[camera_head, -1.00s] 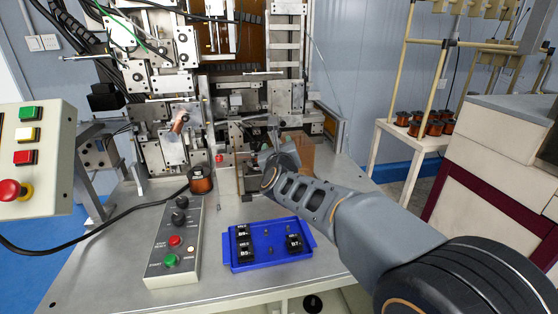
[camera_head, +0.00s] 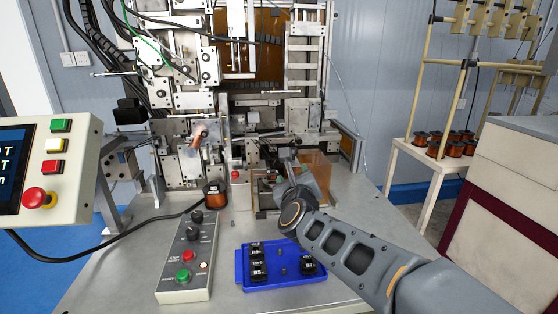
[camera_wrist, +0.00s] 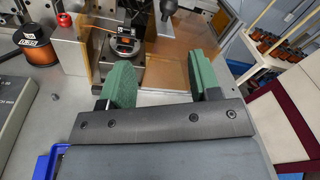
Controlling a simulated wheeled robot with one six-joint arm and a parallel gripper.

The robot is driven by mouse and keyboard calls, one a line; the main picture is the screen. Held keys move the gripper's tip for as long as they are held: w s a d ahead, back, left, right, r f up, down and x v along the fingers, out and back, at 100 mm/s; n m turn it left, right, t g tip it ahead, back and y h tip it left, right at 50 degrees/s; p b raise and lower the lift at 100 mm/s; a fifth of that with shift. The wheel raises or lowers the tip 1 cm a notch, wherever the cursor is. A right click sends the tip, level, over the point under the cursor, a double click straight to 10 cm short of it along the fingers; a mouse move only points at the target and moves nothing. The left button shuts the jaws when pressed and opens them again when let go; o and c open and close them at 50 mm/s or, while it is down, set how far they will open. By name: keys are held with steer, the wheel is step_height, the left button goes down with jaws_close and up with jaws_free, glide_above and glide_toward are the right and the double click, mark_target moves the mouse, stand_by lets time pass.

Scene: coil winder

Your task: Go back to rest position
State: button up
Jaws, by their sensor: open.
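My gripper (camera_wrist: 161,72) is open and empty in the wrist view, with its two green fingers spread apart. In the head view my gripper (camera_head: 288,163) is in front of the coil winder (camera_head: 205,75) and above its metal table, partly hidden by my own wrist. In the wrist view a small dark part (camera_wrist: 124,43) sits on a round fixture of the winder, beyond the left finger and apart from it.
A blue tray (camera_head: 277,284) with several black parts lies on the table beside a grey button box (camera_head: 184,262). A copper wire spool (camera_head: 214,193) stands behind them. A control panel (camera_head: 50,172) is at the left, a cream cabinet (camera_head: 508,180) at the right.

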steer(key=s+d+f+n+g+y+p, duration=0.1)
steer(key=s+f+n+g, duration=0.2)
steer(key=n, duration=0.5)
steer(key=s+f+n+g+y+p, duration=0.1)
steer(key=s+f+n+g+p, duration=0.1)
steer(key=s+n, duration=0.3)
steer(key=s+d+f+n+g+y+p, duration=0.1)
steer(key=s+f+n+g+p, duration=0.1)
steer(key=n, duration=0.8)
steer(key=shift+s+d+f+n+g, duration=0.2)
steer(key=shift+s+f+g, duration=0.2)
steer(key=shift+s+g, duration=0.3)
steer(key=shift+s+d+f+n+g, duration=0.1)
steer(key=shift+s+f+n+g, duration=0.1)
steer(key=shift+s+f+g, duration=0.45)
steer(key=s+d+f+n+g+h+p, duration=0.1)
steer(key=s+d+f+n+g+h, duration=0.1)
steer(key=s+n, duration=0.5)
steer(key=shift+s+d+f+n+g, duration=0.3)
steer(key=shift+s+d+f+g, duration=0.15)
steer(key=shift+s+d+g, duration=0.65)
